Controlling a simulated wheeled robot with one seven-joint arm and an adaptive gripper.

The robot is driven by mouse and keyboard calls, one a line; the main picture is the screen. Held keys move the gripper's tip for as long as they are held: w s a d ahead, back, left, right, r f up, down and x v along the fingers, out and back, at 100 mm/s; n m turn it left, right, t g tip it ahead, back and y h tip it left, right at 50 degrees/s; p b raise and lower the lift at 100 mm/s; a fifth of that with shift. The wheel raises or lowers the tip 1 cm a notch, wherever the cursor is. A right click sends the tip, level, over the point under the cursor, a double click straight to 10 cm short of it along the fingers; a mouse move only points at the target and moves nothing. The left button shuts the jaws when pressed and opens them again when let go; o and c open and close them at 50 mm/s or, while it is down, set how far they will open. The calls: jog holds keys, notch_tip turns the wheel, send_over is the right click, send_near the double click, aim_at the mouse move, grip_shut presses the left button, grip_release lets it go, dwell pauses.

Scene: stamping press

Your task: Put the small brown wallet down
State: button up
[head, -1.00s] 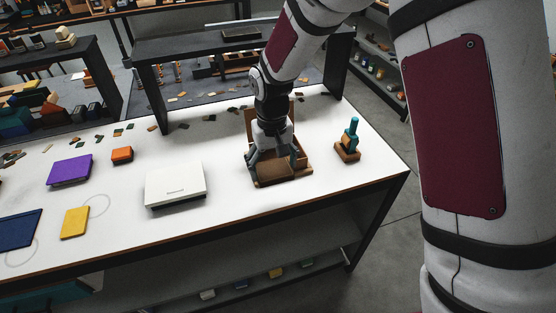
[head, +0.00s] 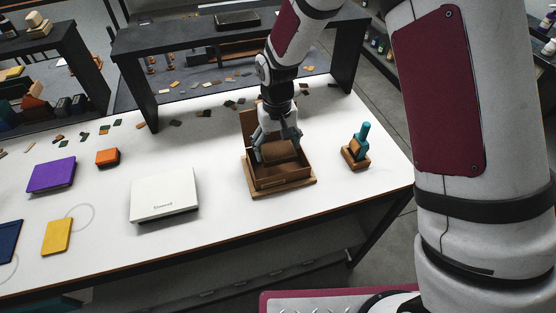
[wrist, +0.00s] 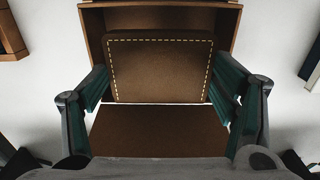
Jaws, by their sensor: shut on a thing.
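The small brown wallet (head: 281,152) is between the fingers of my gripper (head: 277,148), inside or just over an open brown wooden box (head: 284,188). In the wrist view the wallet (wrist: 158,72) shows pale dashed stitching along its edge. The teal-padded fingers of my gripper (wrist: 162,84) stand at its left and right sides, shut on it. The box (wrist: 92,22) surrounds its far end, and a brown surface lies below its near edge. I cannot tell whether the wallet touches the box floor.
A wooden stand with a teal-handled tool (head: 359,148) is right of the box. A white case (head: 164,195), an orange block (head: 107,157), a purple item (head: 52,175) and a yellow item (head: 57,237) lie left. A dark shelf frame (head: 150,100) stands behind. White table between them is clear.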

aim_at(277, 169)
jog(key=shift+f+p, duration=0.5)
jog(key=shift+f, duration=2.9)
jog(key=o, duration=0.9)
jog(key=shift+f, duration=0.15)
notch_tip(277, 169, up, 13)
jog(key=shift+f+b, duration=0.2)
jog(key=shift+b, duration=0.9)
